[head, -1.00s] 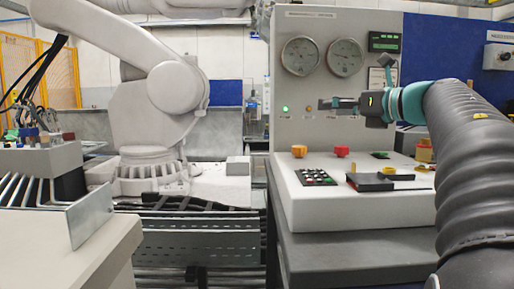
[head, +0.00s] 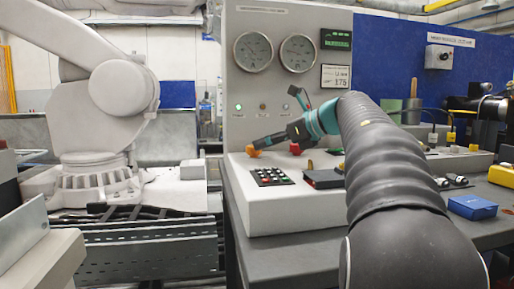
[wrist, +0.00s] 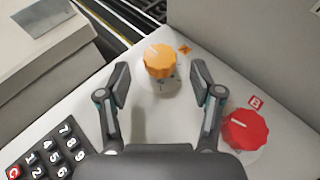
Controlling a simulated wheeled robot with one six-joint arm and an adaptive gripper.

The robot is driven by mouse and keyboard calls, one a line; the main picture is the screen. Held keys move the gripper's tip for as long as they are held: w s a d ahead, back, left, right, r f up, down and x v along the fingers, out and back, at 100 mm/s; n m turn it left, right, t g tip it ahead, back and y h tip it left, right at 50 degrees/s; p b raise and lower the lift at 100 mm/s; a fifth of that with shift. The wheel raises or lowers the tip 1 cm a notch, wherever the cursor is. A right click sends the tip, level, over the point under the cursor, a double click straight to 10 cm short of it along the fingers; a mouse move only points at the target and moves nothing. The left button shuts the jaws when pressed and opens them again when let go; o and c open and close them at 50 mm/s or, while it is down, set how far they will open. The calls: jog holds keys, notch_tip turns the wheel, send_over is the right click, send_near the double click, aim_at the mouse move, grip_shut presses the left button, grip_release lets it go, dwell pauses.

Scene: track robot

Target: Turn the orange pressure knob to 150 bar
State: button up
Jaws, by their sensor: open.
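The orange knob (head: 253,151) stands at the back left of the white console top. In the wrist view the orange knob (wrist: 160,60) has a short pale line on its top, and an orange label is partly visible beside it. My gripper (head: 266,143) is low over the console by the knob. In the wrist view my gripper (wrist: 161,78) is open, with one finger on each side of the knob and gaps on both sides. A card (head: 335,77) on the upright panel seems to read 175; its other text is too small to read.
A red knob (wrist: 246,130) marked B is right of the orange one; it also shows in the head view (head: 296,149). A keypad (head: 270,176) lies in front. Two gauges (head: 253,52) and a green display (head: 336,39) are on the panel above.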

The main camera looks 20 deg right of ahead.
aim_at(254, 151)
jog(key=shift+x, duration=1.85)
jog(key=c, duration=1.1)
